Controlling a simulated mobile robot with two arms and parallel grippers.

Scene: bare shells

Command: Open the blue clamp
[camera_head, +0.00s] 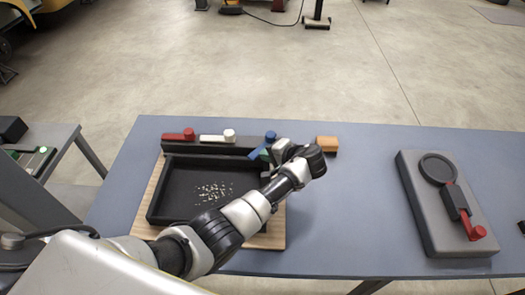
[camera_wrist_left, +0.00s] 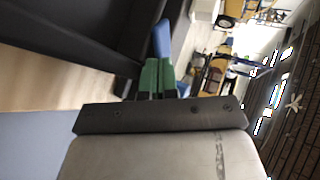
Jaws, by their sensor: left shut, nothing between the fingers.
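The blue clamp (camera_head: 262,146) is at the right end of a dark bar behind the black tray (camera_head: 155,207). Its round knob is at the back, and its lever slants toward the front left, off the bar's line. The blue lever (camera_wrist_left: 162,38) also shows in the left wrist view, just beyond my green fingertips. My left gripper (camera_head: 265,158) is shut and empty, its fingertips close to the lever's front end. I cannot tell whether they touch it. The left wrist view also shows the shut fingers (camera_wrist_left: 157,75). My right gripper is not in view.
A red clamp (camera_head: 178,136) and a white clamp (camera_head: 215,137) lie along the same bar. The tray holds small pale bits and sits on a wooden board (camera_head: 268,240). An orange block (camera_head: 327,143) is right of the bar. A grey fixture (camera_head: 425,215) with a red handle stands far right.

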